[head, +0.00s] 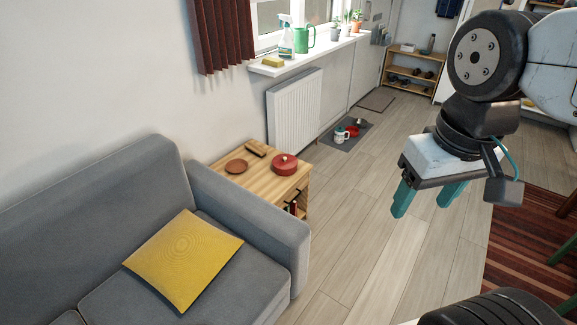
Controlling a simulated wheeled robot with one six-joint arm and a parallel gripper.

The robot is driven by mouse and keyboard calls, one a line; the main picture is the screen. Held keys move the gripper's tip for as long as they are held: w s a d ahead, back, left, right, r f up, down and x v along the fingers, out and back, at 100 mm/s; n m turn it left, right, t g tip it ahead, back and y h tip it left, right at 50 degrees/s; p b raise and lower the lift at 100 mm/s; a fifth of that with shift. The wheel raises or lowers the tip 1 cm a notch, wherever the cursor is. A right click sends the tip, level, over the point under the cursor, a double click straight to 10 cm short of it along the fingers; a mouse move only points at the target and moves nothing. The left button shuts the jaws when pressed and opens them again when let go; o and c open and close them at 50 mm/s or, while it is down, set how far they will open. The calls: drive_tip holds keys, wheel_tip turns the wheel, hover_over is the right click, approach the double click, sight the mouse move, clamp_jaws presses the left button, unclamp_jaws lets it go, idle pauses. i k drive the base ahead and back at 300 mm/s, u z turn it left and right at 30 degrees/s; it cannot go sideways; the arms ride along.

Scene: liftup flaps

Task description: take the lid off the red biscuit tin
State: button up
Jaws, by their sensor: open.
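The red biscuit tin (284,166) is round and sits near the right side of the wooden side table (237,183). Its lid (285,161) has a small dark knob on top and appears to be on the tin. My gripper (424,205) has teal fingers pointing down and apart. It is open and empty, over the floor to the right of the table and well apart from the tin.
A brown saucer-like dish (236,166) and a small dark object (256,149) share the table. A grey sofa (120,225) with a yellow cushion (183,258) stands in front of it. A radiator (294,110) is behind. The wooden floor (380,230) right of the table is clear.

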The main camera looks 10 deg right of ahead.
sight(282, 161)
drive_tip(key=z, duration=0.95)
drive_tip(key=i, duration=3.05)
drive_tip(key=u, duration=2.3)
